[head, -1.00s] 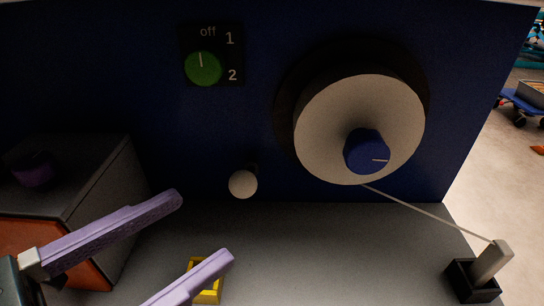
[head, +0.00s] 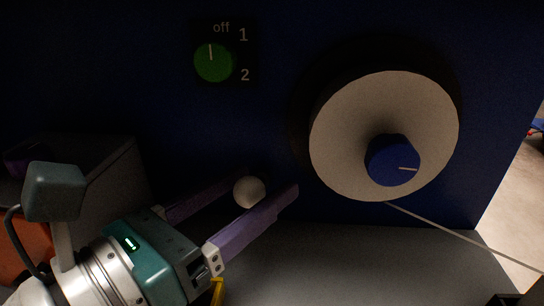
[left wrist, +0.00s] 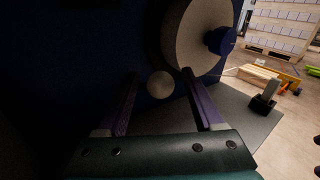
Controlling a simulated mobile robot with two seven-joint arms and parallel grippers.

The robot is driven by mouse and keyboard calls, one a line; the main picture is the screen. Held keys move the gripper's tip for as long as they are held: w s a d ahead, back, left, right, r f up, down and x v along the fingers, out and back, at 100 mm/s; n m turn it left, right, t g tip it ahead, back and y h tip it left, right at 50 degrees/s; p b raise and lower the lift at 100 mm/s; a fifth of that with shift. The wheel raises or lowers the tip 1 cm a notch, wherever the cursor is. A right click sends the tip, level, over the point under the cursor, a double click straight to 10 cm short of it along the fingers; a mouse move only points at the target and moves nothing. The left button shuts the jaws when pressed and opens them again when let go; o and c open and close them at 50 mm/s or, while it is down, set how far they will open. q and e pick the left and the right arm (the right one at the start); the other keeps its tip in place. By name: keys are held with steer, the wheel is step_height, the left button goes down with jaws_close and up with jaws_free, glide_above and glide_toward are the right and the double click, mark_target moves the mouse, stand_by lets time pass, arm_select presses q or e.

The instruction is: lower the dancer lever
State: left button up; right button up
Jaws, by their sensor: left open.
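A pale ball knob (head: 249,192), likely the end of the dancer lever, sticks out from the dark blue panel (head: 130,70). Its shaft is hidden behind the ball. My left gripper (head: 263,187) is open, its purple fingers on either side of the knob in the head view. In the left wrist view the knob (left wrist: 160,85) shows between the two spread fingertips (left wrist: 161,73), with gaps on both sides. I cannot tell how deep the knob sits between them. My right gripper is not in view.
A large pale reel (head: 350,125) with a blue hub (head: 392,160) is right of the knob. A line (head: 450,232) runs from it down to the right. A green switch (head: 213,62) points to off. A grey box (head: 110,190) stands at left.

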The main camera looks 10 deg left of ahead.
arm_select(q)
steer(key=shift+c, duration=0.3)
jaws_close()
stand_by(0.3)
steer(key=shift+f, duration=0.1)
stand_by(0.7)
